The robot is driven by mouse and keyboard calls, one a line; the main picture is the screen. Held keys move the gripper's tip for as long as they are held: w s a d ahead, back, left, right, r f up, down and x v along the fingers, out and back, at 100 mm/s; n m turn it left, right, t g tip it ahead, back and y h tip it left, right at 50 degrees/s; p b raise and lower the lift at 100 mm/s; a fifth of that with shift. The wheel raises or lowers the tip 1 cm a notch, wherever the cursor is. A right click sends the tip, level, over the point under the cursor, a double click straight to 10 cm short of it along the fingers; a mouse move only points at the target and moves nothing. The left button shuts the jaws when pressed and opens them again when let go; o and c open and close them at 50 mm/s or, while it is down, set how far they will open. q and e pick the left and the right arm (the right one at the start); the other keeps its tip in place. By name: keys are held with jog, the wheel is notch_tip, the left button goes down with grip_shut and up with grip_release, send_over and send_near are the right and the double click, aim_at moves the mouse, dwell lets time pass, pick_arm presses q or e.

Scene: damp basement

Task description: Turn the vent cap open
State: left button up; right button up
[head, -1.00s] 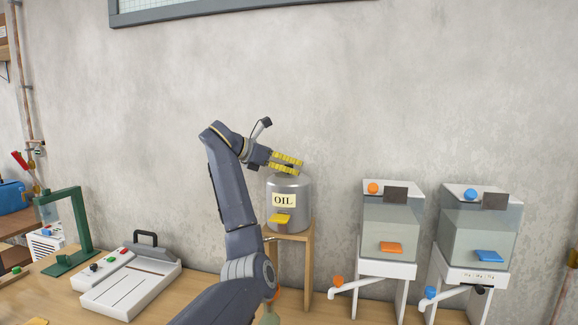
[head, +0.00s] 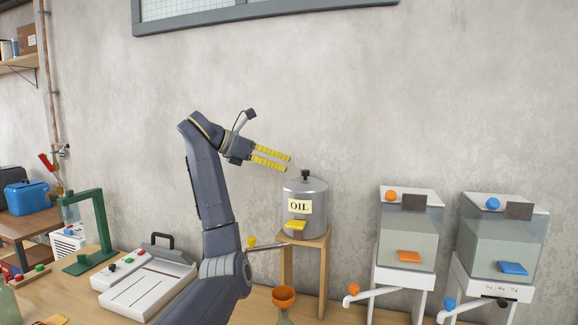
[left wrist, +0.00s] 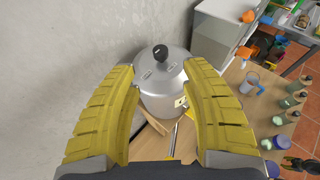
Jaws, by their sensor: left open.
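The grey metal oil can (head: 305,215) stands on a wooden stand, with an "OIL" label and a yellow tab on its front. Its black vent cap (head: 305,175) sits on top of the lid. My left gripper (head: 288,162) has yellow fingers, is open and empty, and is up and to the left of the cap in the head view. In the left wrist view the cap (left wrist: 160,52) shows beyond and between the spread fingers (left wrist: 165,100), not touched by them. Marks show on the lid beside the cap. My right gripper is not in view.
The wooden stand (head: 322,262) holds the can. An orange funnel (head: 284,297) is in front of it. Two clear tanks (head: 412,235) (head: 497,240) stand to the right. A white control box (head: 145,280) and green frame (head: 103,225) are at left. The wall is close behind.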

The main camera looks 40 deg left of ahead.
pick_arm(q)
jog(key=shift+v, duration=0.9)
